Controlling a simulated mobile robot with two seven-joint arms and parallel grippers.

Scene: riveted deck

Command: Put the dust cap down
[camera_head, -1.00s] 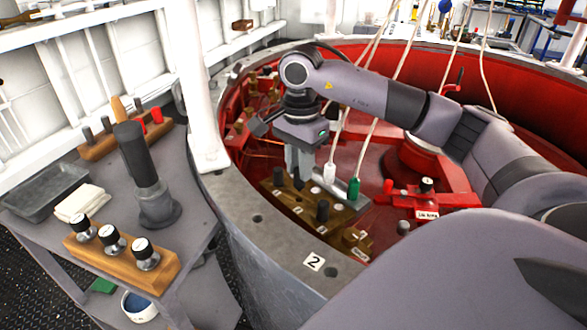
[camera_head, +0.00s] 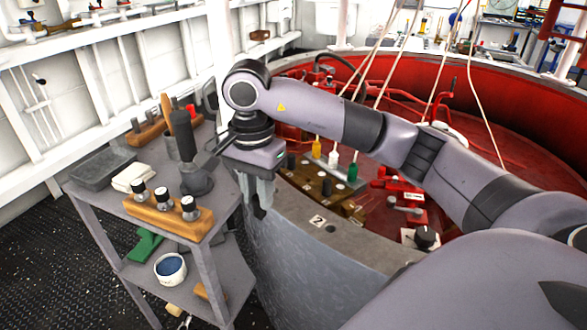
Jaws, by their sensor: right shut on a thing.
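My right gripper (camera_head: 261,208) hangs fingers-down beside the right edge of the grey cart, in front of the ring's grey rim. It is shut on a small dark dust cap (camera_head: 259,212), mostly hidden by the fingers. A brown block (camera_head: 300,178) inside the ring carries dark caps, one of them (camera_head: 327,187) upright near its middle. My left gripper is not in view.
The rim (camera_head: 345,243) bears a "2" label.

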